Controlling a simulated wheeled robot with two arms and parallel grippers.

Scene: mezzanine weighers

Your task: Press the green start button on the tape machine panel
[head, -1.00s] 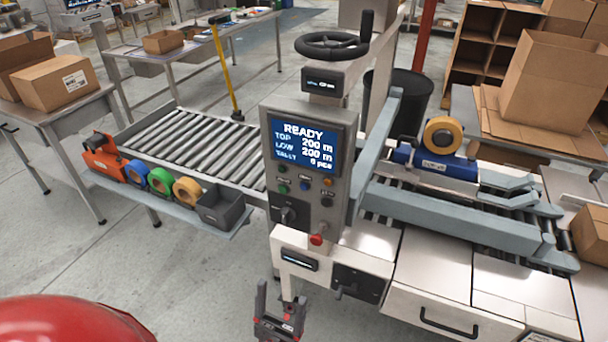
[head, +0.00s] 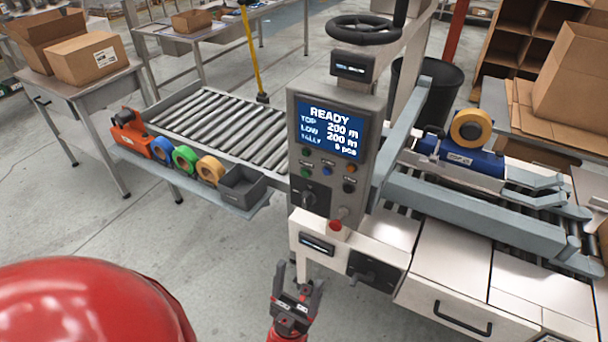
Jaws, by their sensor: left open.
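The tape machine panel (head: 333,195) is a grey upright box with a blue screen reading READY. Below the screen are two rows of small buttons or lamps. A green button (head: 305,172) is at the left of the lower row, with a blue one (head: 327,170) to its right. A red knob (head: 335,226) is at the panel's lower edge. My left gripper (head: 298,283) is open and empty, fingers pointing up in the picture, below the panel and apart from it. My right gripper is not in view.
A black rotary switch (head: 307,198) sits below the green button. A grey shelf (head: 180,180) with tape rolls and a dark bin (head: 242,187) is left of the panel. A roller conveyor (head: 220,128) runs behind.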

